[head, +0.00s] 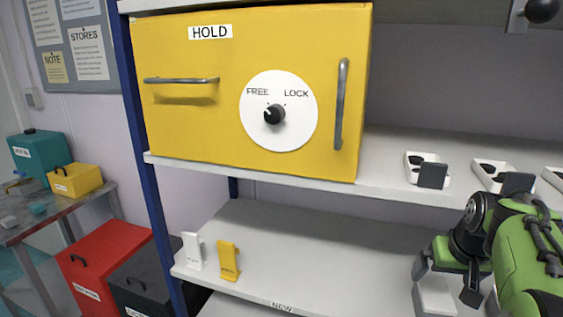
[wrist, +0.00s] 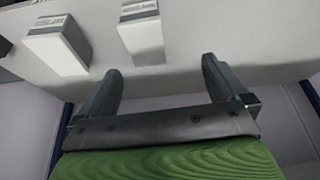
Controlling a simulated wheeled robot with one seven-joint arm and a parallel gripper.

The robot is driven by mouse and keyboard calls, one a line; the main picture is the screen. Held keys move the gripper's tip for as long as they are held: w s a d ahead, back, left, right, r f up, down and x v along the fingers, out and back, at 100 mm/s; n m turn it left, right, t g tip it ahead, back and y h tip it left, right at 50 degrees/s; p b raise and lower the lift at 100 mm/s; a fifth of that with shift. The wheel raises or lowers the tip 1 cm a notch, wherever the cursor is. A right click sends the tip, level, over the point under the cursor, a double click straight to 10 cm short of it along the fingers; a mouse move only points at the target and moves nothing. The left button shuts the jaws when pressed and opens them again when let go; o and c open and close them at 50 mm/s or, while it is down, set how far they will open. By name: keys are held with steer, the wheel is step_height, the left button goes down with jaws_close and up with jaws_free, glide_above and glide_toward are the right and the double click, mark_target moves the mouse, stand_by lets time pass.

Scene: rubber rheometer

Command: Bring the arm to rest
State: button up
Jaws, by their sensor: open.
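My arm, green and dark grey, comes in at the lower right of the head view. My gripper (head: 445,280) is in front of the lower shelf there, partly hidden by the arm. In the wrist view my gripper (wrist: 162,88) shows two dark fingers spread wide apart with nothing between them. Two white blocks with grey labelled faces, a left one (wrist: 58,48) and a right one (wrist: 143,38), lie beyond the fingers, apart from them.
A yellow HOLD cabinet (head: 200,110) with a FREE/LOCK dial (head: 274,114) stands on the upper shelf. White trays (head: 428,170) sit to its right. A white stand (head: 192,251) and a yellow stand (head: 229,262) are on the lower shelf (head: 320,250), whose middle is clear.

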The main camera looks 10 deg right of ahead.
steer(key=s+a+r+n, duration=0.2)
steer(key=s+a, duration=0.2)
steer(key=a, duration=0.9)
steer(key=s+a+f+n+t+y, duration=0.1)
steer(key=s+a+f, duration=0.3)
steer(key=s+a, duration=0.6)
steer(key=s+n, duration=0.1)
steer(key=s, duration=0.3)
steer(key=shift+a+f+y, duration=0.2)
steer(key=shift+a+y, duration=0.05)
steer(key=shift+y, duration=0.05)
